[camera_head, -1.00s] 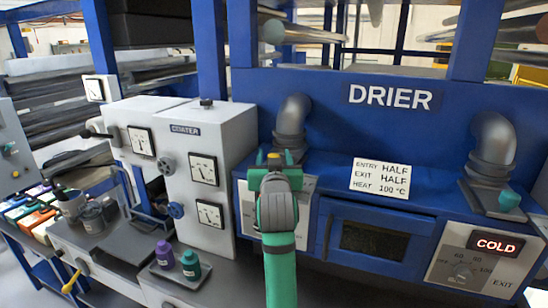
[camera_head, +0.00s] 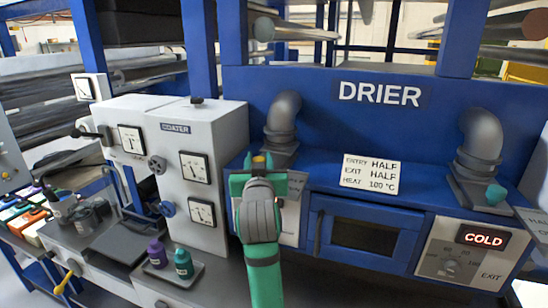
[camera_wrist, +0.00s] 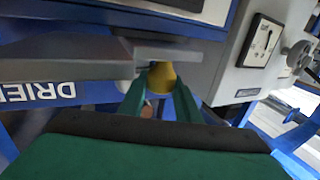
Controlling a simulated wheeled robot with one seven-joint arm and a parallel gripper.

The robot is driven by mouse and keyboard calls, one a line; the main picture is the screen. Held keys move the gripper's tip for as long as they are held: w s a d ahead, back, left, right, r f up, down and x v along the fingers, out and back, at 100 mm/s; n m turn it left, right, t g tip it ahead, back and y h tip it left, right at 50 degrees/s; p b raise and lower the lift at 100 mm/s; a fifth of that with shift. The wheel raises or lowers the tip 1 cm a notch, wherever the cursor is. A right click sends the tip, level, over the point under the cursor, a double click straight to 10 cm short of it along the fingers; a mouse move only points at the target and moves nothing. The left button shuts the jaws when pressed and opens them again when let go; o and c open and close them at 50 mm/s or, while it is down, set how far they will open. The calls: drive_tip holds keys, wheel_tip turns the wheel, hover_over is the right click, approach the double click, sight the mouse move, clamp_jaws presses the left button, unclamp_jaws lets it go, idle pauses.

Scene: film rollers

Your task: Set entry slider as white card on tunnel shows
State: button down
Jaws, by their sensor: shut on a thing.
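The white card (camera_head: 370,174) on the blue drier tunnel (camera_head: 390,130) reads ENTRY HALF, EXIT HALF, HEAT 100 °C. The entry slider's yellow knob (camera_head: 259,160) is at the foot of the left grey pipe. My gripper (camera_head: 257,172), with green fingers, is shut on this knob. In the wrist view the knob (camera_wrist: 162,76) sits between my fingertips (camera_wrist: 160,88), beside a grey slab. My gripper hides part of the slider and the entry panel (camera_head: 291,215). The slider's exact opening and any scale marks cannot be made out.
The exit slider's teal knob (camera_head: 495,194) is at the right pipe's foot. A COLD display (camera_head: 483,239) and dial are below it. The pale coater (camera_head: 200,150) stands close on the left. Purple and teal bottles (camera_head: 183,263) stand on a small tray.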

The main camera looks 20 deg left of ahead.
drive_tip(key=c, duration=1.3)
unclamp_jaws()
drive_tip(key=v, duration=1.1)
